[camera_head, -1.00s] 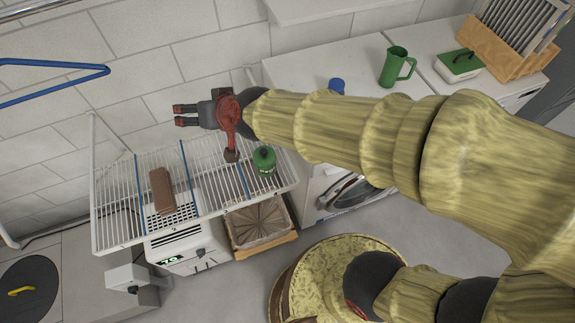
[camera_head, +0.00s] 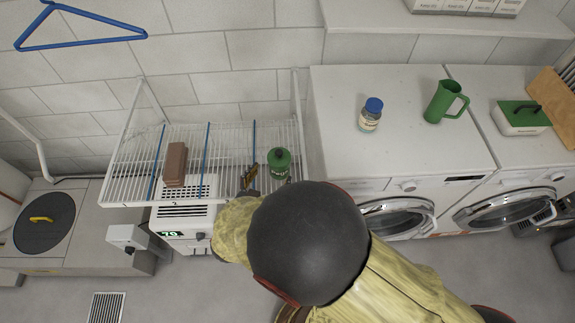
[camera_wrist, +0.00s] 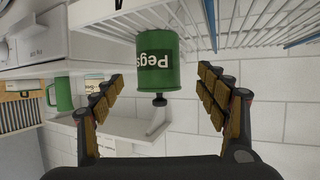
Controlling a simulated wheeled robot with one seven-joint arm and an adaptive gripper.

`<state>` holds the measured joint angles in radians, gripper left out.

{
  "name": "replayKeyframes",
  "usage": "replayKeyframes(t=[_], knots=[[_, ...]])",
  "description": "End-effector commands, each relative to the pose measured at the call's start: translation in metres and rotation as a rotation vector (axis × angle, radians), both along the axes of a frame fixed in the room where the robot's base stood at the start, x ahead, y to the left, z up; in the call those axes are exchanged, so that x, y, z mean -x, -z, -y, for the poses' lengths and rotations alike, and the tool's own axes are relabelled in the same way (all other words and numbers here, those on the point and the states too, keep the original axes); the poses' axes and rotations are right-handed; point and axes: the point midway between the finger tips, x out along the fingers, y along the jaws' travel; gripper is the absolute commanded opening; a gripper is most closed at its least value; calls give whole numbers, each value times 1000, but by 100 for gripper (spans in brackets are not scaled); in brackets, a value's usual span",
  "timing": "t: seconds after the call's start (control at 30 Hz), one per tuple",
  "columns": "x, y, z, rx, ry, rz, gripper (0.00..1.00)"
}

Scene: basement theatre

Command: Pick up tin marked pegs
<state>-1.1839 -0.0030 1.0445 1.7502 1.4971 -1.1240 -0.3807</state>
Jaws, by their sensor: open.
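The green tin marked "Pegs" (camera_head: 280,165) stands on the right part of the white wire rack (camera_head: 120,190), with a dark knob on its lid. In the wrist view the tin (camera_wrist: 158,62) appears upside down, its label readable in part, between and just beyond my two fingers. My gripper (camera_wrist: 160,105) is open and empty. The fingers are spread on both sides of the tin, apart from it. In the head view my gripper (camera_head: 250,178) is mostly hidden by my arm, beside the tin's left.
A brown block (camera_head: 175,163) lies on the rack's left part. Blue dividers cross the rack. A blue-capped jar (camera_head: 370,116) and a green jug (camera_head: 444,102) stand on the washers to the right. A dehumidifier-like unit (camera_head: 183,222) stands below the rack.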

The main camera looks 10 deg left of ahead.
Motion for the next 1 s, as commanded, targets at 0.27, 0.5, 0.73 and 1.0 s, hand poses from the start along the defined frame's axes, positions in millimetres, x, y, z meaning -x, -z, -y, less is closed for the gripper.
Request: replayKeyframes(t=[0.27,0.5,0.73,1.0], knots=[[-26,12,6,0,4,2,74],[-55,25,14,-1,5,1,74],[-69,28,14,-2,1,0,74],[-69,27,14,-2,1,0,68]])
